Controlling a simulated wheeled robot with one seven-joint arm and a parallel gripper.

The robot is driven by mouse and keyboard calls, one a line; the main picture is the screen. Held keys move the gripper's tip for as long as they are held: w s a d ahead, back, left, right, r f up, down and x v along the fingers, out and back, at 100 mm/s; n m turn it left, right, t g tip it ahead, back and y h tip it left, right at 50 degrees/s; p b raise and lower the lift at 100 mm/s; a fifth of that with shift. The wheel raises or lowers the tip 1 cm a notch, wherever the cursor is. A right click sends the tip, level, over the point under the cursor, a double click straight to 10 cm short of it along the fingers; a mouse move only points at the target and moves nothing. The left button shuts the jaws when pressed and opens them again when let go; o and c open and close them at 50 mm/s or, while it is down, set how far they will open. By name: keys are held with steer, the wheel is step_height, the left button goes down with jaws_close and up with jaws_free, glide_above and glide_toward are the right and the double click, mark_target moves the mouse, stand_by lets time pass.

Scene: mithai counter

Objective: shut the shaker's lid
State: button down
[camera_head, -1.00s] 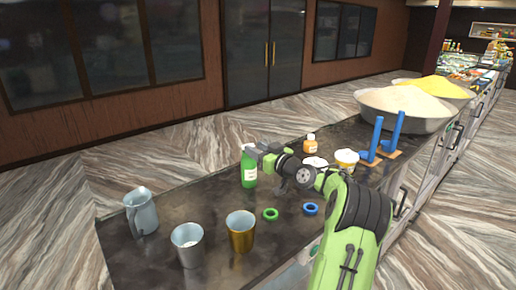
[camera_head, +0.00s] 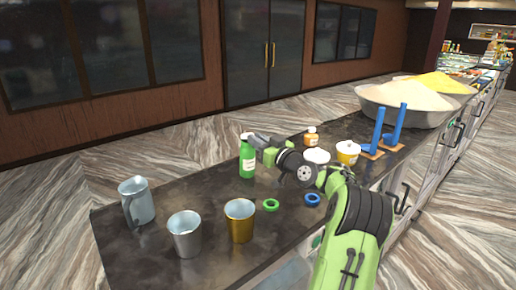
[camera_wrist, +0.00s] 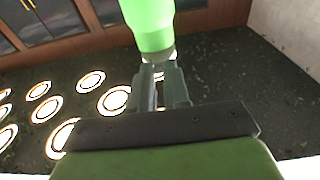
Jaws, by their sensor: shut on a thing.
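The shaker (camera_head: 247,162) is a green bottle with a white label, standing upright on the dark counter in the head view. It also shows at the top of the wrist view as a bright green shape (camera_wrist: 150,25), cut off by the frame edge. My gripper (camera_head: 253,141) reaches it from the right, at its upper part. In the wrist view my gripper (camera_wrist: 157,72) has its fingers close together at the green shape's narrower lower end, shut on it. The lid is hard to make out; I cannot tell whether it is open or shut.
A metal jug (camera_head: 137,202), a silver cup (camera_head: 186,236) and a golden cup (camera_head: 240,222) stand at left. A green ring (camera_head: 271,205) and a blue ring (camera_head: 312,200) lie nearer. An orange bottle (camera_head: 311,137), a yellow tub (camera_head: 347,154) and blue stands (camera_head: 394,130) are to the right.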

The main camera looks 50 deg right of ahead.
steer(key=shift+f, duration=0.5)
steer(key=shift+r, duration=0.15)
steer(key=c, duration=1.1)
jaws_free()
steer(key=shift+r, duration=0.1)
steer(key=shift+s, duration=0.1)
steer(key=s+b, duration=0.1)
steer(key=s, duration=0.4)
steer(key=s+a+f+b, duration=0.1)
steer(key=s+b, duration=0.1)
steer(key=s, duration=0.3)
steer(key=s+f+b, duration=0.1)
steer(key=s+b, duration=0.1)
steer(key=s, duration=0.3)
steer(key=shift+s+a, duration=0.2)
steer(key=shift+a, duration=0.15)
